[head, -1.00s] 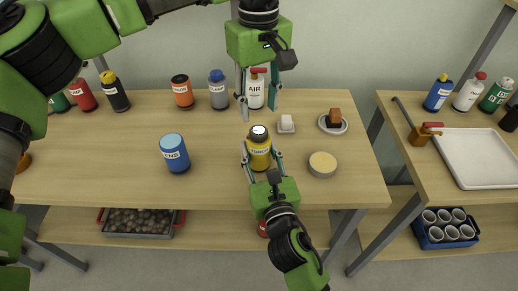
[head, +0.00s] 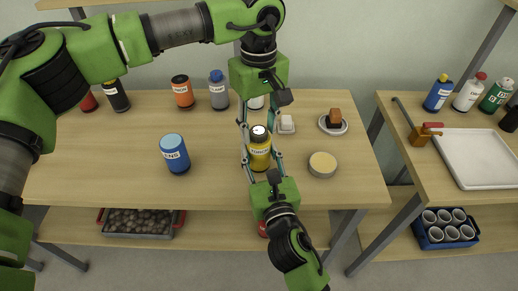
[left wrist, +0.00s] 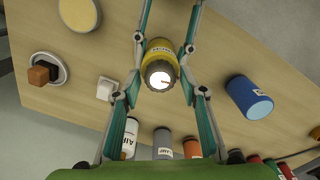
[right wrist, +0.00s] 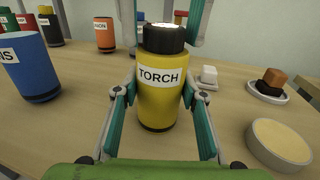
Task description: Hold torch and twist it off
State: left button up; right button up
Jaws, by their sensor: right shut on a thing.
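The torch (head: 259,157) is a yellow cylinder with a dark head and a lit white lens. It stands upright on the wooden table, and its label reads TORCH in the right wrist view (right wrist: 158,95). My right gripper (head: 260,163) is shut on its yellow body from the front. My left gripper (head: 259,130) points down from above, its fingers open on either side of the torch's dark head. In the left wrist view the lit lens (left wrist: 160,78) lies between these spread fingers, with gaps showing.
A blue LENS can (head: 174,155) stands left of the torch. To the right are a white block on a small dish (head: 286,129), a brown-topped block on a plate (head: 333,120) and a round tin (head: 322,166). Bottles line the back edge, and the AIR bottle (left wrist: 130,138) is partly hidden behind my left gripper.

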pick_arm(q)
jog(key=c, duration=0.7)
jog(key=shift+o, duration=0.2)
jog(key=n, duration=1)
jog(key=o, duration=0.7)
jog(key=shift+c, duration=0.2)
